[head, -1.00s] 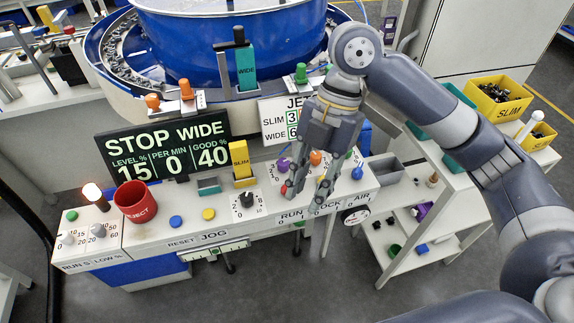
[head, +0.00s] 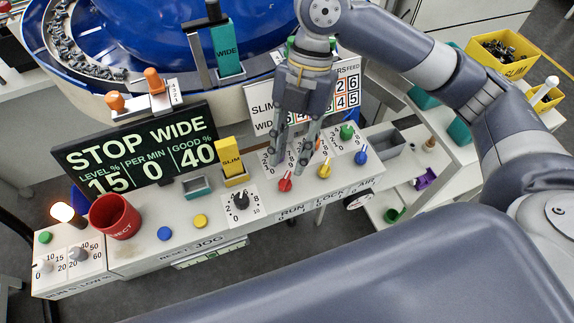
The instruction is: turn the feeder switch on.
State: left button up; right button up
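The control panel (head: 205,215) runs along the front of the bowl feeder. No switch has a readable feeder label. The RUN, LOCK and AIR labels sit along its front edge, below a red knob (head: 285,182), a yellow knob (head: 324,170) and a blue knob (head: 361,156). The display (head: 140,155) reads STOP WIDE, with PER MIN 0. My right gripper (head: 291,163) points down over the numbered dials behind the red knob. Its fingers are apart with nothing visible between them. They partly hide the dials; contact cannot be told. My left gripper is out of view.
A black dial (head: 240,201), yellow SLIM block (head: 232,165) and red REJECT cup (head: 115,217) stand left of my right gripper. The blue bowl (head: 150,35) is behind. A green knob (head: 346,131) is close on the right. A shelf unit stands further right.

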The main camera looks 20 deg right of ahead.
aim_at(286, 178)
jog(key=x, duration=0.4)
jog(key=shift+w+f, duration=0.1)
jog(key=shift+f, duration=0.15)
jog(key=shift+a+f, duration=0.1)
jog(key=c, duration=0.5)
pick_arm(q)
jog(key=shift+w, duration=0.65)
pick_arm(e)
grip_shut()
